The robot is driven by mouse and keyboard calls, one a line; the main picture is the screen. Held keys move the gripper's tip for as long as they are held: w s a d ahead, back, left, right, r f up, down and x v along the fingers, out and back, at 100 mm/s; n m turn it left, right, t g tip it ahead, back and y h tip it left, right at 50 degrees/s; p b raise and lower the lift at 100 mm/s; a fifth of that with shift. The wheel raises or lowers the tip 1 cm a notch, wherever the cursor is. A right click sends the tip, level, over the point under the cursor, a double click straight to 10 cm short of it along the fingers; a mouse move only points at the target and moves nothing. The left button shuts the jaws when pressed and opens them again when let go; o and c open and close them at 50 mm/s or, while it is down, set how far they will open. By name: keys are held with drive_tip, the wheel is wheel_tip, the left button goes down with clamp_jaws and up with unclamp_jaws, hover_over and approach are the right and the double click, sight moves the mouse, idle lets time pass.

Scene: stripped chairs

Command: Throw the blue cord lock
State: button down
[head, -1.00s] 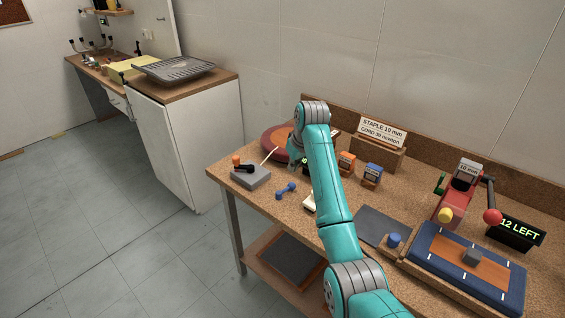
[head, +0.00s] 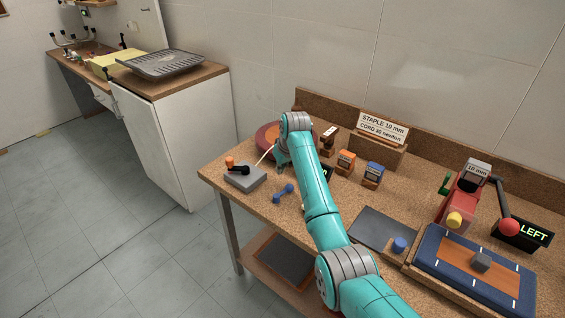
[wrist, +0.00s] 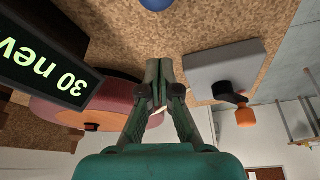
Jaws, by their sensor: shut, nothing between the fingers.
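A grey block (head: 246,179) with a black lever and orange knob (head: 229,161) sits at the table's left end. It looks like a cord lock; no blue shows on it. The block also shows in the wrist view (wrist: 222,68), with its black lever (wrist: 228,93) and orange knob (wrist: 246,117). A small blue dumbbell-shaped piece (head: 284,192) lies in front of my gripper (head: 282,166). In the wrist view my gripper (wrist: 166,66) is shut and empty, just beside the grey block. A pale cord (head: 266,153) runs behind the block.
A reddish round disc (head: 265,135) lies behind my gripper. A dark display (wrist: 48,72) with green text is close to the gripper.

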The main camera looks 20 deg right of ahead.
drive_tip(key=shift+x, duration=0.9)
drive_tip(key=shift+s+d+f, duration=0.1)
drive_tip(key=shift+s+d, duration=0.1)
drive_tip(key=shift+s, duration=0.45)
drive_tip(key=shift+s+d+f, duration=0.1)
drive_tip(key=shift+s+d, duration=0.05)
drive_tip(key=shift+s, duration=0.5)
drive_tip(key=shift+s+d+f, duration=0.1)
drive_tip(key=shift+s+d, duration=0.1)
drive_tip(key=shift+s, duration=0.45)
